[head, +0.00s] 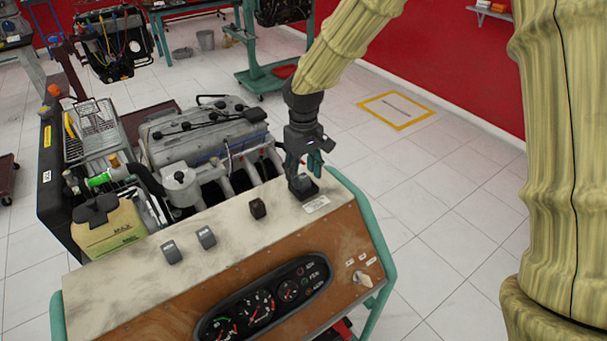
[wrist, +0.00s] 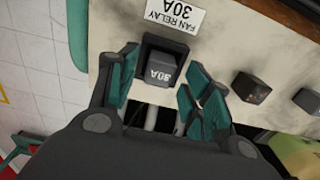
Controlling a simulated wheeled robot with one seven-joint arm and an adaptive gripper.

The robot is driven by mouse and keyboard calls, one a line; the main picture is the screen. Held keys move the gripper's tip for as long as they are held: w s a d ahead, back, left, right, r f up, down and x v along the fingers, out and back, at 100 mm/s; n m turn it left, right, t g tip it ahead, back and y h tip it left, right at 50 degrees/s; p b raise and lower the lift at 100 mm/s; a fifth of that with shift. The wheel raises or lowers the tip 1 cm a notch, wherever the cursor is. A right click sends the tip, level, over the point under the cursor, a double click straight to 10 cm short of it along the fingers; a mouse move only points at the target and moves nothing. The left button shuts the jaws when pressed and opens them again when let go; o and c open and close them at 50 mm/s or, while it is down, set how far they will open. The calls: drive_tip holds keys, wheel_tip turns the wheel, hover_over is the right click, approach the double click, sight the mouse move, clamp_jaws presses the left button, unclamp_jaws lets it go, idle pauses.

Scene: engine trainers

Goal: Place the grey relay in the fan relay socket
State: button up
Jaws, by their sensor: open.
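The grey relay (wrist: 160,73), marked 30A, sits in the dark fan relay socket (wrist: 150,45). It looks straight; how deep it is seated I cannot tell. In the head view the socket (head: 305,191) is at the right end of the panel top, with the relay mostly hidden by my gripper (head: 304,164). In the wrist view my gripper (wrist: 162,62) is open, with one teal finger on each side of the relay. A gap shows beside the relay on each side. A FAN RELAY 30A label (wrist: 172,18) lies beside the socket.
A dark relay (head: 257,208) stands left of the socket on the panel top (head: 130,270). Two grey relays (head: 170,252) (head: 206,237) stand farther left. The engine (head: 205,135) is behind the panel. Gauges (head: 262,302) and a key switch (head: 363,279) are on the front. Open floor lies to the right.

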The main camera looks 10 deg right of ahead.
sight(304, 178)
wheel_tip(304, 178, up, 11)
drive_tip(key=b, duration=0.3)
drive_tip(key=shift+r+b, duration=0.15)
drive_tip(key=shift+b, duration=0.25)
idle(1.2)
